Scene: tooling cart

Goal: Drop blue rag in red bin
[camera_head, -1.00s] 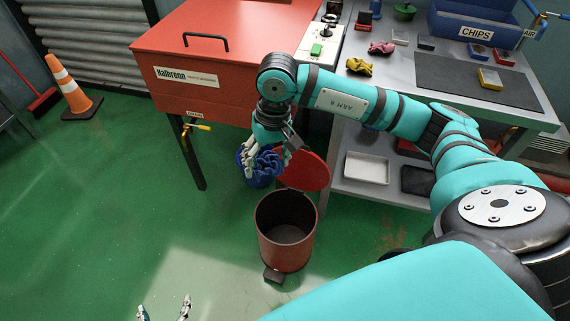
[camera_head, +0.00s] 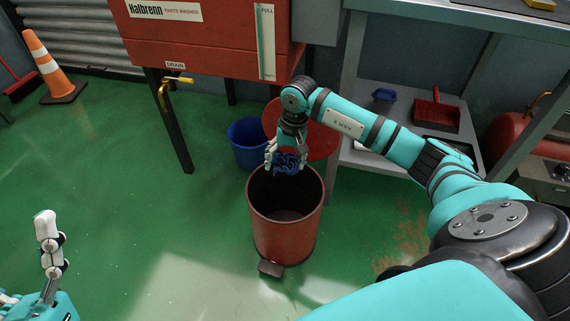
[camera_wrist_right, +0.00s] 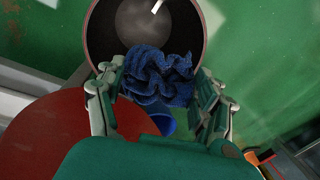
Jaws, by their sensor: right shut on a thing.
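The blue rag (camera_head: 288,163) is crumpled between the fingers of my right gripper (camera_head: 286,160). My right gripper is shut on it, above the back part of the red bin's opening. The red bin (camera_head: 284,232) stands on the floor with its round red lid (camera_head: 322,142) tipped open behind it. In the right wrist view the rag (camera_wrist_right: 155,75) covers part of the bin's opening (camera_wrist_right: 112,40), between both fingers. The bin looks empty where I see inside. My left gripper (camera_head: 35,255) is at the lower left, open and empty, partly out of view.
A blue bucket (camera_head: 246,146) stands behind the bin on the left. The red parts washer (camera_head: 205,45), with a yellow drain tap (camera_head: 177,81), is at the back. A grey shelf unit (camera_head: 372,160) is close on the right.

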